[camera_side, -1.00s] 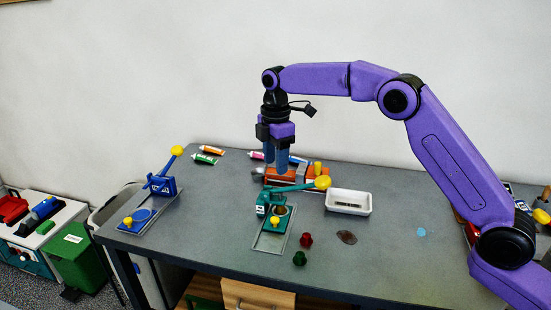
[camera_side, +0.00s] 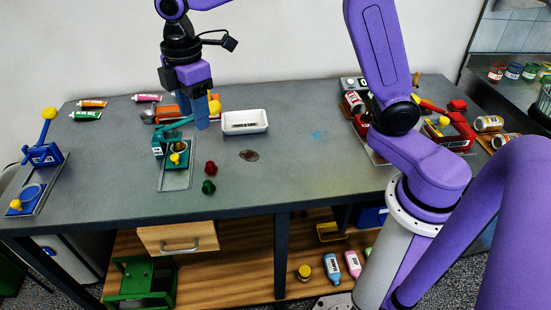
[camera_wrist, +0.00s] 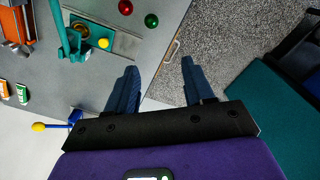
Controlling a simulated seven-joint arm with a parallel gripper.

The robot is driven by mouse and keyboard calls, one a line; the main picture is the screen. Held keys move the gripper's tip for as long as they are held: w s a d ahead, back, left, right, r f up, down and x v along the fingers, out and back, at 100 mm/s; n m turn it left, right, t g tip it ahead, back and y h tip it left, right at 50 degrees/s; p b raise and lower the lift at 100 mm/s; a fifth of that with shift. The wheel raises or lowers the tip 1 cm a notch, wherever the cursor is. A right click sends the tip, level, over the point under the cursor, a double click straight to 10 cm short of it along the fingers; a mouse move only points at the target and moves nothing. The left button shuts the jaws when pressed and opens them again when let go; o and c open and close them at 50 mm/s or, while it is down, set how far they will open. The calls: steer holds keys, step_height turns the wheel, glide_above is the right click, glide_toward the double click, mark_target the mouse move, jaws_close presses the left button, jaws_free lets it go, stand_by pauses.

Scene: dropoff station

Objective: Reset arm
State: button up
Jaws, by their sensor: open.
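My gripper (camera_side: 195,110) hangs from my purple arm above the back left part of the grey table (camera_side: 290,155), pointing down. It also shows in the wrist view (camera_wrist: 158,65), with its two dark blue fingers spread apart and nothing between them. In the side view the fingers overlap the teal press (camera_side: 158,145) and partly hide the orange thing behind it. In the wrist view the teal press (camera_wrist: 72,42) lies up and left of the fingers, apart from them.
A blue press (camera_side: 42,155) stands at the left end. Cans and red tools crowd the right. A drawer (camera_side: 178,236) hangs below the front edge.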

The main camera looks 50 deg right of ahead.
steer(key=s+d+f+m, duration=0.1)
steer(key=s+d, duration=0.3)
steer(key=s, duration=0.5)
steer(key=s+d+f+m, duration=0.1)
steer(key=s+d+f, duration=0.1)
steer(key=s+d, duration=0.3)
steer(key=s+d+f+m, duration=0.1)
steer(key=s+d, duration=0.3)
steer(key=s, duration=0.9)
steer(key=shift+s+d+f, duration=0.35)
steer(key=shift+s+f, duration=0.05)
steer(key=shift+f, duration=0.05)
